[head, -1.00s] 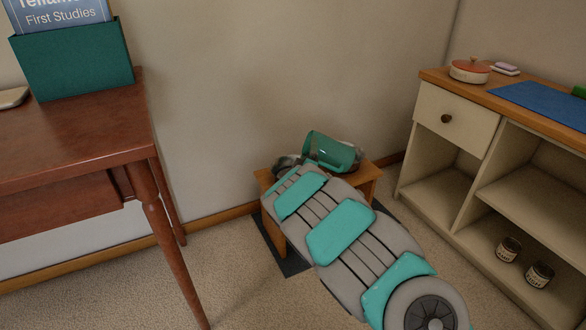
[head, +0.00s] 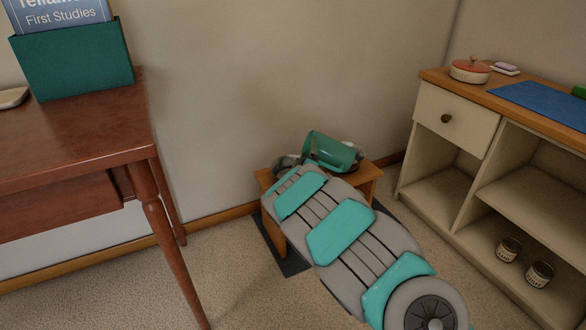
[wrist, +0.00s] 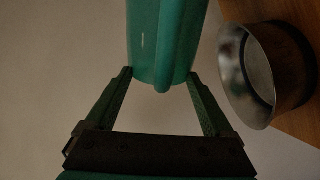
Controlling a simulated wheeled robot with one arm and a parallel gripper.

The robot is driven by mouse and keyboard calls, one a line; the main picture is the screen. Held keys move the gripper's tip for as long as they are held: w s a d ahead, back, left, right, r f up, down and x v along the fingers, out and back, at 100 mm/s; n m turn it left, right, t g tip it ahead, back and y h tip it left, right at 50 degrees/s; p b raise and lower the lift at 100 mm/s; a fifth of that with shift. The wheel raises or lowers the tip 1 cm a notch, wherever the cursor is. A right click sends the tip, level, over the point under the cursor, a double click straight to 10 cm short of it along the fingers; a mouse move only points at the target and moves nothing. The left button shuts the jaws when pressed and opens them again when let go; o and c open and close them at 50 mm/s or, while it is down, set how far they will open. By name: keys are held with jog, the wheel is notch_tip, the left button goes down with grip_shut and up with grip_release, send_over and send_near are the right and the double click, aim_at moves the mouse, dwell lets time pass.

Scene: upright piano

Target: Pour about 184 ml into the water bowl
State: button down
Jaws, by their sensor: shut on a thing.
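A green jug (head: 327,150) is tilted over a small wooden stool (head: 366,174) in the head view. My gripper (wrist: 158,76) is shut on the jug, with one finger on each side of its green body (wrist: 160,40) in the wrist view. The metal water bowl (wrist: 288,70) stands on the stool's wooden top, to the right of the jug and apart from it in the wrist view. My arm hides much of the stool and bowl in the head view. No stream of water shows, and I cannot tell the bowl's water level.
A reddish wooden table (head: 75,140) with a green book holder (head: 75,62) stands at the left. A cream shelf unit (head: 455,120) stands at the right, with a lidded pot (head: 469,71) on top and two small jars (head: 540,273) low down. The wall is close behind the stool.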

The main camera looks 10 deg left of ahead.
jog(key=shift+r, duration=0.15)
jog(key=r+m, duration=0.1)
jog(key=m, duration=0.1)
jog(key=d+r+m+b, duration=0.1)
jog(key=r+m, duration=0.1)
jog(key=shift+d+r+m+b, duration=0.25)
jog(key=shift+m+b, duration=0.25)
jog(key=d+r+m+b, duration=0.2)
jog(key=d+m+b, duration=0.4)
jog(key=d+m, duration=0.1)
jog(key=shift+w+d+r+m, duration=0.25)
jog(key=shift+r+m, duration=0.1)
jog(key=shift+m, duration=0.25)
